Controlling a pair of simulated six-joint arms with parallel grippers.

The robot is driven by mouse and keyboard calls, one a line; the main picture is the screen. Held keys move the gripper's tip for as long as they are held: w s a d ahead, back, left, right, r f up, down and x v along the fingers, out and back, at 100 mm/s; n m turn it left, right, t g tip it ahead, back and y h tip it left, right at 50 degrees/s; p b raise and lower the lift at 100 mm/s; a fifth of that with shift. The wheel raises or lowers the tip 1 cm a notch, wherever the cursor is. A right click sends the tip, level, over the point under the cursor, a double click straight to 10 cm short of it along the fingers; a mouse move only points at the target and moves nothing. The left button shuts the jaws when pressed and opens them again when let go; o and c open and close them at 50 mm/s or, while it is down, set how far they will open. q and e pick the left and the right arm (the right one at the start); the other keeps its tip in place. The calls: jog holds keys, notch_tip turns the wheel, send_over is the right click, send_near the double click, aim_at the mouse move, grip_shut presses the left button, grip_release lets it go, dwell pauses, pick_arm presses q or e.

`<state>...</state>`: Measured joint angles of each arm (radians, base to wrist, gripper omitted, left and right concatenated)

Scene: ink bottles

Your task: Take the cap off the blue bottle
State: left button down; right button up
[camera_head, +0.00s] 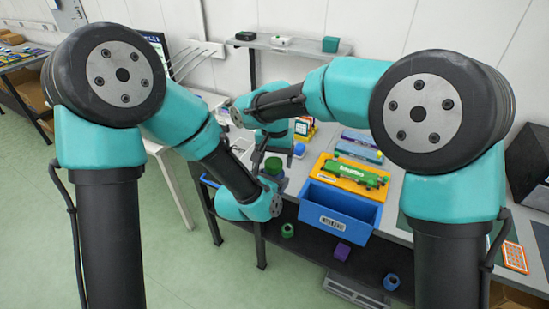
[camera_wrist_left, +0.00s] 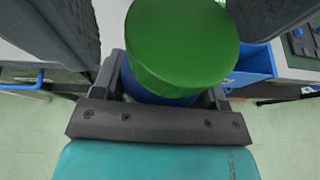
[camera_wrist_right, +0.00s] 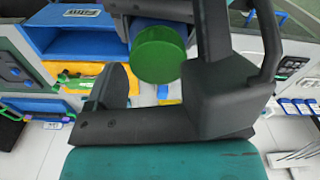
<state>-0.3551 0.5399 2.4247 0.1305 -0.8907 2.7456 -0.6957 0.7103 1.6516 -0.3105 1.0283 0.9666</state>
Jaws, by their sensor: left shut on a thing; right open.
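The blue bottle (camera_wrist_left: 150,95) is upright between the fingers of my left gripper (camera_wrist_left: 170,30), which is shut on it. A wide green cap (camera_wrist_left: 183,45) sits on top of the bottle and hides most of it. In the head view the green cap (camera_head: 273,166) shows near the table's front left edge. My right gripper (camera_wrist_right: 162,80) is open near the cap. In the right wrist view the green cap (camera_wrist_right: 160,54) shows between its spread fingers, with a bit of blue bottle (camera_wrist_right: 150,22) behind it. I cannot tell whether the fingers touch the cap.
A blue bin (camera_head: 340,212) hangs at the table's front edge. A yellow tray (camera_head: 350,175) with a green item lies behind it. A small blue round object (camera_head: 299,150) is on the table right of my grippers. Several coloured objects lie under the table.

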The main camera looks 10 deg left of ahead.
jog(key=shift+r, duration=2.2)
jog(key=shift+c, duration=1)
jog(key=m, duration=0.1)
jog(key=r+m, duration=0.1)
jog(key=m, duration=0.1)
jog(key=d+r+m+y, duration=0.1)
jog(key=m, duration=0.1)
jog(key=shift+s, duration=0.15)
jog(key=m, duration=0.1)
jog(key=r+m, duration=0.1)
jog(key=m, duration=0.1)
jog(key=d+m, duration=0.1)
jog(key=shift+s+r+m+y, duration=0.1)
jog(key=shift+r+m+y, duration=0.2)
jog(key=shift+r+y, duration=0.1)
jog(key=r+m, duration=0.1)
jog(key=m, duration=0.1)
jog(key=d+r+m+y, duration=0.1)
jog(key=m, duration=0.2)
jog(key=r+m, duration=0.1)
jog(key=m, duration=0.2)
jog(key=shift+s+d+r+y, duration=0.1)
jog(key=shift+s+d+y, duration=0.2)
jog(key=shift+s+d, duration=0.1)
